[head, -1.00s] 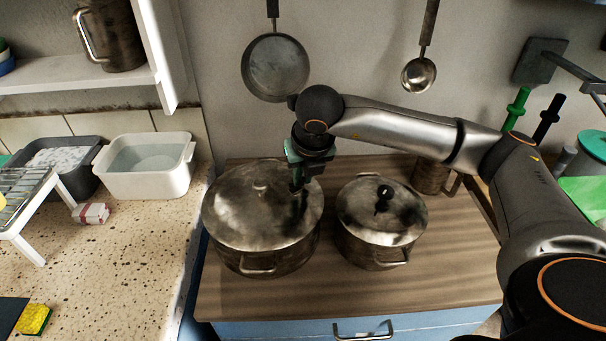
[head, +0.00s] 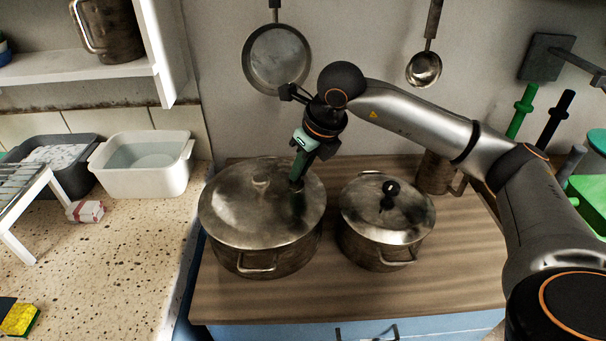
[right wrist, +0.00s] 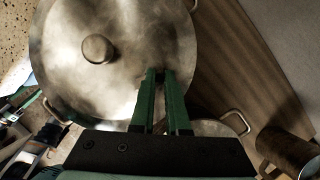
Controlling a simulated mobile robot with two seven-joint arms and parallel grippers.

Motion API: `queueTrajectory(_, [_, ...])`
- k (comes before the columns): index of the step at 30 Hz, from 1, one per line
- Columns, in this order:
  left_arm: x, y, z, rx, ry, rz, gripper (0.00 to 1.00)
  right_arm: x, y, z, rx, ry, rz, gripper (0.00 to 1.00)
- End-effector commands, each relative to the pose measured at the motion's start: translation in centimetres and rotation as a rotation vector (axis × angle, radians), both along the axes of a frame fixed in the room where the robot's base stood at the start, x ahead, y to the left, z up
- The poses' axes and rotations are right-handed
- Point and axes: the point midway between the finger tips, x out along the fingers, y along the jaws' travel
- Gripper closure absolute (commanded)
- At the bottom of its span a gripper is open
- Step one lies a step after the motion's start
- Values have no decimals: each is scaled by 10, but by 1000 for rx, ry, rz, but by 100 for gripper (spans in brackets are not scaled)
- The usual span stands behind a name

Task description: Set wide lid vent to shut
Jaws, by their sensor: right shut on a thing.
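The wide lid (head: 240,210) is a round, stained metal lid with a central knob (head: 261,184), lying flat on the large pot (head: 262,260). My right gripper (head: 297,186) reaches down to the lid's right part, beside the knob and inside the rim. In the right wrist view the lid (right wrist: 130,50) fills the upper middle, and its knob (right wrist: 98,49) is left of the green fingers (right wrist: 160,76). The fingertips are close together, shut on the vent. The vent itself is hidden between them, so its setting cannot be read. My left gripper is not in view.
A smaller lidded pot (head: 372,250) with a dark knob stands close on the right. A metal mug (head: 437,175) stands behind it. A pan (head: 276,60) and a ladle (head: 424,69) hang on the wall. A white basin (head: 145,180) is on the left counter.

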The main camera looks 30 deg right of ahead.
Motion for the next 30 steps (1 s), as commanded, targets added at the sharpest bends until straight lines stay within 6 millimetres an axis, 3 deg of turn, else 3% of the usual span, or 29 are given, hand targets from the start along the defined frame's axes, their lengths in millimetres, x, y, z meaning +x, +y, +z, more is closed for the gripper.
queueTrajectory(15, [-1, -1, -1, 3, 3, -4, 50, 9, 6, 1, 1, -1, 411, 100])
queueTrajectory(30, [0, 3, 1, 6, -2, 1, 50, 11, 8, 1, -1, -2, 542, 100])
